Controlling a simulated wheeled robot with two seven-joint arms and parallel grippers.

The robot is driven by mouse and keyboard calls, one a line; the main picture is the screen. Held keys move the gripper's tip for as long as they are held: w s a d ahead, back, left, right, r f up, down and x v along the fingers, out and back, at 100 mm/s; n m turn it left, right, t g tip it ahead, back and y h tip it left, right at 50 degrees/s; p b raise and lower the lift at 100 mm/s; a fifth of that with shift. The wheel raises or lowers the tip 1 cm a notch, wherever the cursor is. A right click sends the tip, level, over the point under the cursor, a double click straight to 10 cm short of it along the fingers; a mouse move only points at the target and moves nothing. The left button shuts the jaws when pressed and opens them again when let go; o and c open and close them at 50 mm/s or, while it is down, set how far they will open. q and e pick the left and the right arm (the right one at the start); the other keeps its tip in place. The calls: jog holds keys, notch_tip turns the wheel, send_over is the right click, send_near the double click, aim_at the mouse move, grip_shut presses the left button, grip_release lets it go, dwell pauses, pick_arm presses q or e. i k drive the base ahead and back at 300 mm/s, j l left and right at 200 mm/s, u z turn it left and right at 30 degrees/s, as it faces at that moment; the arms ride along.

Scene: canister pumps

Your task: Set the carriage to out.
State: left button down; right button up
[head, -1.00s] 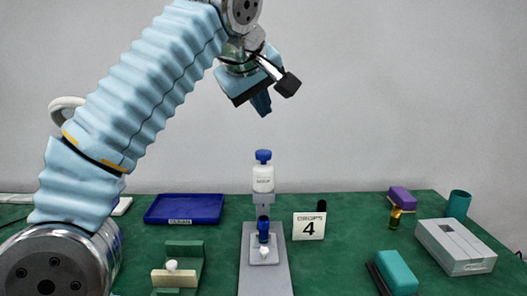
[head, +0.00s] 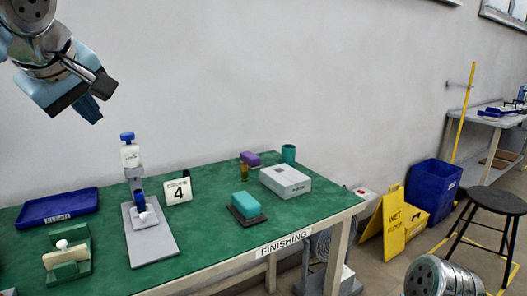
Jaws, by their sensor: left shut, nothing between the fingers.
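The pump canister (head: 130,157), white with a blue cap, stands upright on a stand with a long grey base plate (head: 158,250). A small pale carriage (head: 149,220) with a white knob sits on this plate, below the canister. A small blue bottle (head: 140,199) stands at the carriage, under the canister; whether it touches the canister's nozzle I cannot tell. My left gripper (head: 91,112) is shut and empty, in the air up and to the left of the canister, touching nothing. My right gripper is out of view.
A green fixture (head: 81,271) with a white-knobbed cream bar and a blue tray (head: 56,206) lie left of the stand. A card reading 4 (head: 178,191) stands right of it. A stool (head: 497,200) stands beyond the table.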

aim_at(144, 220)
jog(key=k+l, duration=0.15)
jog(key=k, duration=0.3)
jog(key=k+l, duration=0.15)
jog(key=k, duration=0.3)
